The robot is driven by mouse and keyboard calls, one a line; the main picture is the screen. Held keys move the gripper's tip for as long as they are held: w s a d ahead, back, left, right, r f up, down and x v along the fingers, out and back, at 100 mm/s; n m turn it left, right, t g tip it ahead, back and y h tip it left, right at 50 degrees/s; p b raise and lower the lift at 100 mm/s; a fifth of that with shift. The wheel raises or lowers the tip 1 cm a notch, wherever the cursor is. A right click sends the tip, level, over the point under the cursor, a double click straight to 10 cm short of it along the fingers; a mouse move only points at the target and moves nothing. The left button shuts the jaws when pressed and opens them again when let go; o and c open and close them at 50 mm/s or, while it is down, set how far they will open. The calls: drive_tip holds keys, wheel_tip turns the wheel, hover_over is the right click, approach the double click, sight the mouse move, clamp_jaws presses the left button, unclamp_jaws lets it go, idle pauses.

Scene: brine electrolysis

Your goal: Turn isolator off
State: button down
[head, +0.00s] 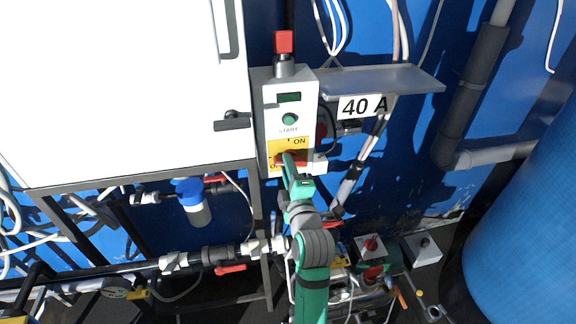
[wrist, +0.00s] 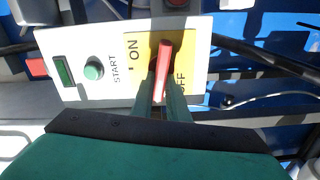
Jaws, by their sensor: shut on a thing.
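The isolator has a red handle (head: 297,161) on a yellow plate (head: 276,148) marked ON at the top and OFF at the lower left, low on a grey control box (head: 272,112). The handle lies roughly level across the plate in the head view. In the wrist view the red handle (wrist: 164,55) runs up and down beside the OFF lettering, with ON to its left. My gripper (head: 291,166) is shut on the handle, its two fingers (wrist: 162,88) on either side of it. The fingers hide part of the handle and of the OFF lettering.
The box also bears a green START button (head: 289,118), a small display (head: 289,97) and a red-topped lamp (head: 284,43). A white cabinet (head: 120,90) stands left. A grey shelf (head: 380,80) with a 40 A label (head: 362,106) juts out right. Pipes run below.

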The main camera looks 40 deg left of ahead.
drive_tip(key=shift+f+n, duration=0.2)
drive_tip(key=shift+n, duration=0.9)
drive_tip(key=c, duration=1.7)
unclamp_jaws()
drive_tip(key=shift+s, duration=0.15)
drive_tip(key=v, duration=1)
drive_tip(key=shift+s+d, duration=0.2)
drive_tip(key=shift+s, duration=0.05)
